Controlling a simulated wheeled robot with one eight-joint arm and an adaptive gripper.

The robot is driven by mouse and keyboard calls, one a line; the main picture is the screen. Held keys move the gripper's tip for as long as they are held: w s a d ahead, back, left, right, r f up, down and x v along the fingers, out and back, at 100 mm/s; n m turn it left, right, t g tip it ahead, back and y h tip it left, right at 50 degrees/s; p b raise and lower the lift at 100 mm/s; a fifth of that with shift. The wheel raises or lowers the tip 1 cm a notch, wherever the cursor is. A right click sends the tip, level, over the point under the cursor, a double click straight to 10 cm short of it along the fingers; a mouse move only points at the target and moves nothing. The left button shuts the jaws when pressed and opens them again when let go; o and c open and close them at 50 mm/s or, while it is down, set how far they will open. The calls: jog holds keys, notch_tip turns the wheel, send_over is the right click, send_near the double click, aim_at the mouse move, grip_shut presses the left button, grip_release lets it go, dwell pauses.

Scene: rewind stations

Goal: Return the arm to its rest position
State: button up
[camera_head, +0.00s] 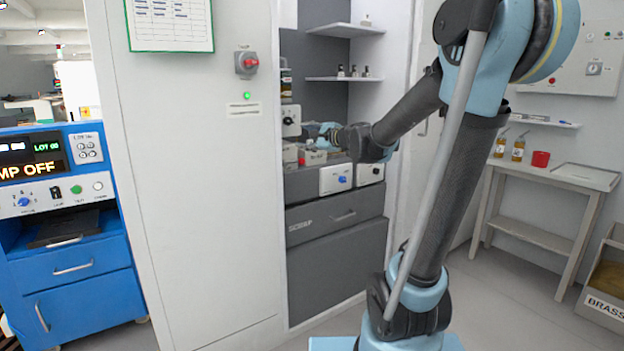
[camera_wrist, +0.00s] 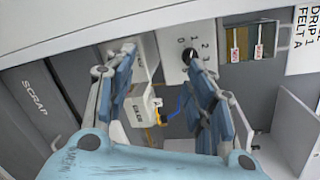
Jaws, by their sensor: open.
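My arm reaches from the lower right of the head view up and across to the left. Its end is inside the grey recessed station (camera_head: 336,222), and my gripper (camera_head: 318,130) is at the back there, small in this view. In the wrist view my gripper (camera_wrist: 160,58) shows two blue-grey fingers spread apart, with nothing held between them. A white numbered dial panel (camera_wrist: 207,44) with a black knob is just beyond the right finger. A white box-like part (camera_wrist: 142,105) shows between the fingers. Whether a fingertip touches anything cannot be told.
A tall white cabinet (camera_head: 195,200) with a red switch (camera_head: 246,62) stands left of the recess. Small shelves (camera_head: 343,79) hold little bottles above my forearm. A blue machine (camera_head: 70,235) is at far left, a side table (camera_head: 560,178) at right. The floor between is clear.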

jog(key=s+d+f+n+g+h, duration=0.3)
jog(key=s+d+f+n, duration=0.2)
jog(key=s, duration=0.7)
jog(key=s+d+f+n+g+h, duration=0.4)
jog(key=s+d+f, duration=0.5)
jog(key=s+f, duration=0.3)
jog(key=s+d+f+n+g+h, duration=0.3)
jog(key=s+d+f+n, duration=0.3)
jog(key=s+f, duration=0.6)
jog(key=shift+s+d+g+h, duration=0.3)
jog(key=shift+d, duration=0.3)
